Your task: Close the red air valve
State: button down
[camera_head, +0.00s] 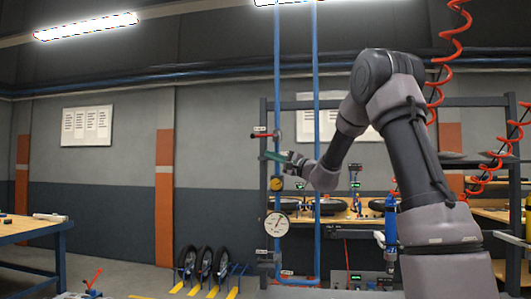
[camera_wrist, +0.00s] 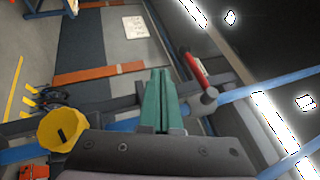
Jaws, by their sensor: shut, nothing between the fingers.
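The lever points left, roughly crosswise to the pipe. It also shows in the wrist view as a red bar (camera_wrist: 192,68) with a grey round end, right of my fingers. My gripper (camera_head: 267,154) has green fingers, shut and empty, just below the lever. In the wrist view the closed fingertips (camera_wrist: 160,73) stand apart from the red bar. A second red handle (camera_head: 287,273) shows low on the piping, too small to read.
A yellow round knob (camera_head: 277,184) and a white dial gauge (camera_head: 277,224) sit below on the same pipe. The yellow knob is close to my gripper in the wrist view (camera_wrist: 64,129). A second blue pipe (camera_head: 316,100) stands to the right. Red coiled hoses (camera_head: 447,50) hang at right.

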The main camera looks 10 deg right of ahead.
jog(key=v, duration=0.7)
jog(key=shift+f, duration=0.1)
jog(key=s+a+f+n+g+h, duration=0.1)
jog(key=s+a+n+g, duration=0.15)
jog(key=s, duration=0.45)
jog(key=s+a+f+n+g, duration=0.1)
jog(key=s+a+n+g, duration=0.1)
jog(key=s+a+g, duration=0.35)
jog(key=s+a+f+n+g+h, duration=0.1)
jog(key=s+f+n+g, duration=0.1)
jog(key=s, duration=0.6)
jog(key=s+d+f+h, duration=0.3)
jog(key=s+d+h, duration=0.2)
jog(key=s, duration=0.3)
jog(key=s+d+f+t+h, duration=0.1)
jog(key=s+d+f+h, duration=0.3)
jog(key=s+d, duration=0.4)
jog(key=shift+h, duration=0.9)
